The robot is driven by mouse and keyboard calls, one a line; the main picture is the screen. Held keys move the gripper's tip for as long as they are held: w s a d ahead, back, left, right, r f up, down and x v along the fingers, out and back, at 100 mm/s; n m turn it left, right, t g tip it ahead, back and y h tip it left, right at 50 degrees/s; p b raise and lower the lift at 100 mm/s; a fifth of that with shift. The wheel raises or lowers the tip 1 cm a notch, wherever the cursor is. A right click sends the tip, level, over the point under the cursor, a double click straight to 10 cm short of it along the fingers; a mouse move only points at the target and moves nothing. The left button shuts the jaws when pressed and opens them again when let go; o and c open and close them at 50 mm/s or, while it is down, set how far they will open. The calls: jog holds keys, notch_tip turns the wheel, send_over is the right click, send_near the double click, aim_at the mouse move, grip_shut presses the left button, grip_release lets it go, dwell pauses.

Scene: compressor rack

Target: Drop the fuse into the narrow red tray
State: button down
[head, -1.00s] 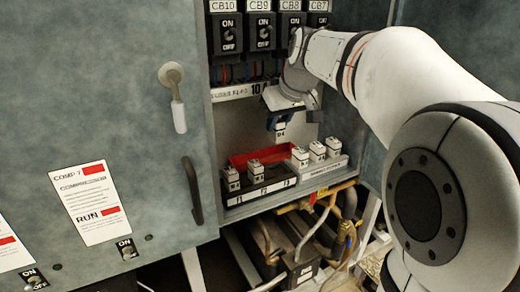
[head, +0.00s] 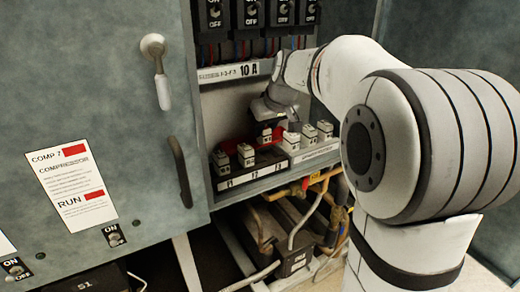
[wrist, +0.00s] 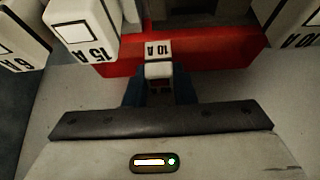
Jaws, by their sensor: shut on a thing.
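My gripper (head: 266,122) points down and is shut on a small white fuse (head: 264,135). In the wrist view the fuse (wrist: 158,72), with a 10 A label at its top, sits between the blue fingertips of my gripper (wrist: 158,90). The narrow red tray (head: 236,146) lies behind the row of fuse holders and is partly hidden by fuses and my gripper. In the wrist view the red tray (wrist: 215,50) shows its long wall right beside the held fuse. I cannot tell whether the fuse's lower end is above the rim or inside it.
A black holder block (head: 252,174) in front carries several white fuses, close to the held one. A pale rack (head: 318,152) to its right holds more fuses. Breaker switches (head: 248,12) are above. The cabinet door with its handle (head: 180,172) bounds the left.

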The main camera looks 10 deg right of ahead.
jog(key=c, duration=1.1)
grip_release()
jog(key=b+v, duration=0.1)
jog(key=v, duration=0.6)
jog(key=shift+s+d+r, duration=0.1)
jog(key=shift+s+r, duration=0.05)
jog(key=shift+r, duration=0.25)
